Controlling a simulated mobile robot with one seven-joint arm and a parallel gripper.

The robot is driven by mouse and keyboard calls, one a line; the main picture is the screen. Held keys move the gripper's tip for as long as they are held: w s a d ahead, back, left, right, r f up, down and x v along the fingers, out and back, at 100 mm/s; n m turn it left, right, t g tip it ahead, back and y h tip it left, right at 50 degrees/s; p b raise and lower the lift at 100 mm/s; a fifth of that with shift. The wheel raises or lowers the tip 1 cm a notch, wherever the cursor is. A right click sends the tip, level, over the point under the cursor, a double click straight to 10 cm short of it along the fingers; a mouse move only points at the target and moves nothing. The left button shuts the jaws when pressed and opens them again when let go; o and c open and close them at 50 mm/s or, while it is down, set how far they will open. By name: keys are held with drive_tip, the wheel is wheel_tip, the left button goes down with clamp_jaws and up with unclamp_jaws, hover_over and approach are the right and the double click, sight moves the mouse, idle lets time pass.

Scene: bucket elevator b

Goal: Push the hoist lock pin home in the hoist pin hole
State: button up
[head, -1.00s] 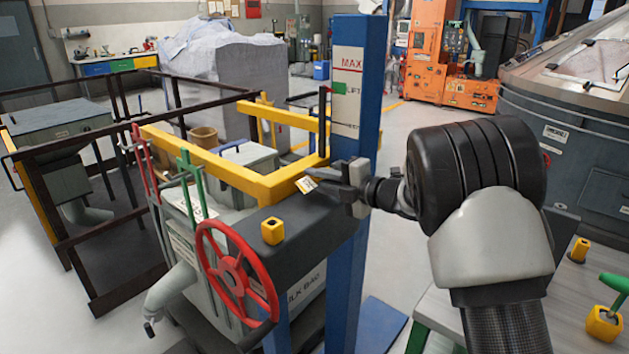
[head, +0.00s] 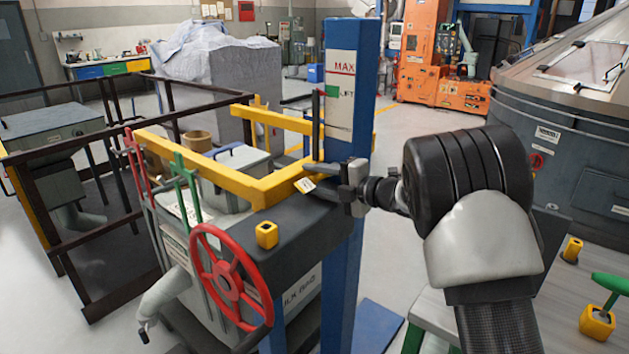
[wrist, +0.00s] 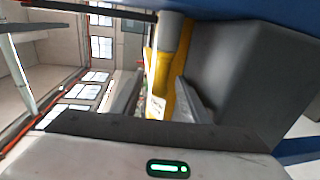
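My gripper (head: 311,178) is at the blue column, pointing left across the dark grey housing at the end of the yellow frame (head: 262,190). Its fingers stand apart. In the wrist view the fingers (wrist: 157,100) show a gap, with yellow metal and a white label beyond or between them; I cannot tell whether they touch it. A green-handled pin (head: 611,287) stands in a yellow block on the bench at right, away from my gripper. A yellow block (head: 266,235) with a dark hole sits on the housing. I cannot tell which piece is the hoist lock pin or its hole.
The blue column (head: 348,110) with a MAX scale rises close behind my gripper. A red handwheel (head: 231,276) and green levers (head: 187,187) are on the left. A small yellow piece (head: 572,249) is on the bench (head: 548,280). Dark railings (head: 88,293) stand further left.

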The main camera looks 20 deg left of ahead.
drive_tip(key=shift+d, duration=0.1)
drive_tip(key=v, duration=1.7)
drive_tip(key=shift+d+r, duration=0.1)
